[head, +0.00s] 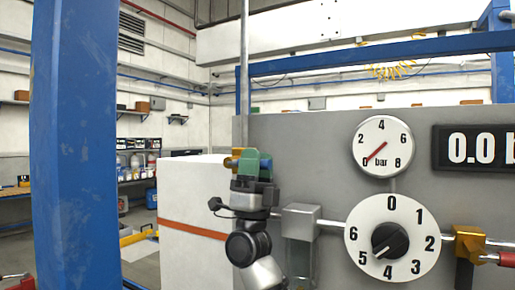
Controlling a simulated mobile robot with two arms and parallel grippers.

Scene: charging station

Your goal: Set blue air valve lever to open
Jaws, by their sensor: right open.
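My right gripper (250,165) is in front of the left edge of the grey panel, at the end of my arm coming up from below. Its green fingers are open beside a brass-yellow valve part (232,160) at the foot of a vertical grey pipe (244,70). I cannot tell if they touch it. No blue lever can be made out; the gripper covers most of this spot. My left gripper is not in view.
The grey panel (310,135) carries a pressure gauge (383,146) near 0, a numbered dial (392,235), a 0.0 display (475,147) and a brass valve (468,243) with a red handle (506,258). A blue post (75,150) stands left, a white cabinet (190,195) behind.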

